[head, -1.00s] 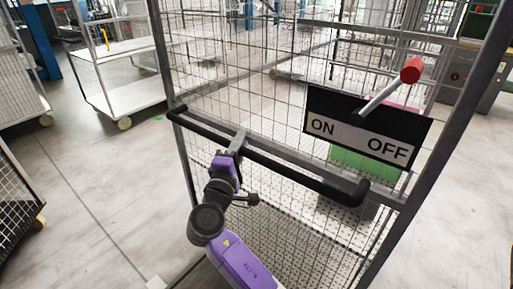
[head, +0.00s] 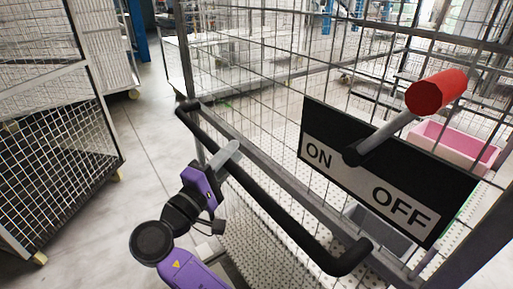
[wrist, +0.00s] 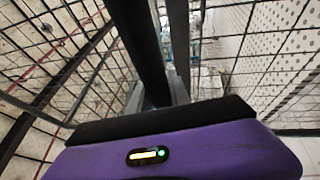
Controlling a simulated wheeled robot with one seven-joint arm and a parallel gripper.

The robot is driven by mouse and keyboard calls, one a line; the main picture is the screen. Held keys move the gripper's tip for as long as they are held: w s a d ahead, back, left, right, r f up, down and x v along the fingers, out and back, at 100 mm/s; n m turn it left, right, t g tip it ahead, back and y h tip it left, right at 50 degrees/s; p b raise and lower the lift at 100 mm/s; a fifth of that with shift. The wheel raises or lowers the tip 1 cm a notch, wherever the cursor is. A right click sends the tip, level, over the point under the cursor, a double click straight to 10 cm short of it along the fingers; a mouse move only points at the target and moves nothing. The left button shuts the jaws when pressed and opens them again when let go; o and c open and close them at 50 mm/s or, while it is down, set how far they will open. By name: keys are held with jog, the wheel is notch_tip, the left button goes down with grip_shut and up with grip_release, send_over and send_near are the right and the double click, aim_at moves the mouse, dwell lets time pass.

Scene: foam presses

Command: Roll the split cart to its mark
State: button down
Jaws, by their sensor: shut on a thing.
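The split cart (head: 183,60) is a tall grey wire-mesh cage cart close in front of me. Its black push handle (head: 275,212) runs across the head view from upper left to lower right. My gripper (head: 226,160) is shut on the handle near its left end. The handle also shows in the wrist view (wrist: 138,45), running up from between the jaws; the fingertips are mostly hidden there. An ON/OFF plate (head: 345,180) on the cart's mesh carries a lever with a red knob (head: 437,92), pointing to the upper right. I cannot make out a floor mark.
A mesh cart with dark lower panels (head: 60,160) stands close on the left. A white cart (head: 105,45) is behind it. A pink bin (head: 455,148) shows through the mesh at right. Bare floor (head: 150,130) lies between the left cart and mine.

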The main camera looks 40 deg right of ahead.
jog(key=shift+w+a+r, duration=0.1)
jog(key=shift+a+r, duration=0.05)
jog(key=shift+a, duration=0.75)
jog(key=shift+w+a+r, duration=0.1)
jog(key=shift+a, duration=0.8)
jog(key=shift+w+a+r, duration=0.1)
jog(key=shift+a+r, duration=0.05)
jog(key=shift+a, duration=0.75)
jog(key=c, duration=1.2)
grip_release()
jog(key=shift+a, duration=0.1)
jog(key=shift+f, duration=0.15)
jog(key=shift+s+f, duration=0.1)
jog(key=b+v, duration=0.1)
jog(key=v, duration=0.6)
jog(key=shift+a, duration=0.3)
jog(key=shift+s, duration=0.1)
